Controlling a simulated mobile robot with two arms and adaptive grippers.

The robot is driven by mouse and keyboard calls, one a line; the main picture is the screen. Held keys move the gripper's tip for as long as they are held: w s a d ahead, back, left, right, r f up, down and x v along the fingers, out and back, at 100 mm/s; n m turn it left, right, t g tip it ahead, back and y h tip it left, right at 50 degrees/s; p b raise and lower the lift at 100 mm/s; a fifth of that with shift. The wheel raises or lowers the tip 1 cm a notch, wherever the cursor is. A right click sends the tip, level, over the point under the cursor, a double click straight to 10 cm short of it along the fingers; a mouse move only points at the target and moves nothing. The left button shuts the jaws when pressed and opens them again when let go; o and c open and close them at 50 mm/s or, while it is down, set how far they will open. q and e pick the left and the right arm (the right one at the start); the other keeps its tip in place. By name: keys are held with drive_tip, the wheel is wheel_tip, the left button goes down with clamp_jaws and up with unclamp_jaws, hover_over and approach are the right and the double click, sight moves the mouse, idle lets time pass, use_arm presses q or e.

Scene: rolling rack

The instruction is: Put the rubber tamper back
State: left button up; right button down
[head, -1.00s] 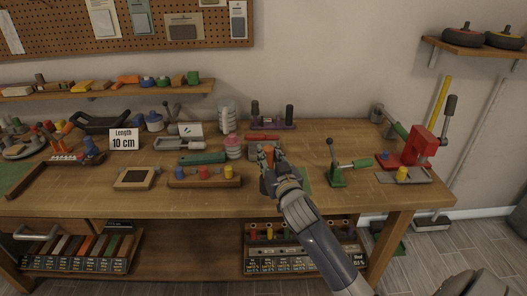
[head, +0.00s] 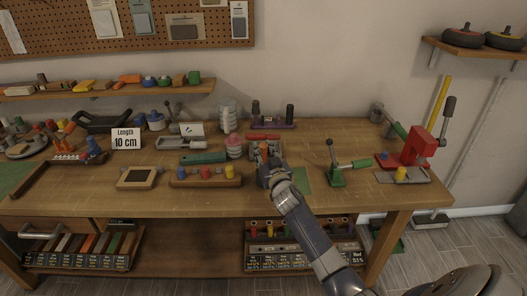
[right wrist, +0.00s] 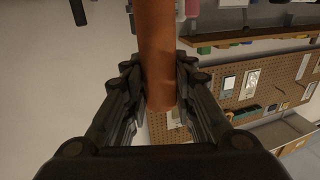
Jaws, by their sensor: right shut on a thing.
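My right gripper (head: 265,158) is over the middle of the workbench (head: 280,203), towards its front half. It is shut on an orange-brown cylindrical handle (right wrist: 158,55), which passes between its fingers in the right wrist view. This looks like the handle of the rubber tamper. Its lower end is hidden behind the gripper in the head view, so I cannot tell whether it touches anything. A green mat (head: 305,177) lies just right of the gripper. My left gripper is not in view.
A green lever tool (head: 336,178) and red press (head: 418,148) stand to the right. The front bench strip is clear.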

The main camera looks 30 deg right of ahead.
drive_tip(key=shift+f, duration=0.1)
drive_tip(key=c, duration=1.3)
unclamp_jaws()
drive_tip(key=b+v, duration=0.1)
drive_tip(key=v, duration=1.1)
drive_tip(key=shift+s+a+r+b, duration=0.1)
drive_tip(key=shift+r+b, duration=0.1)
drive_tip(key=shift+b, duration=0.2)
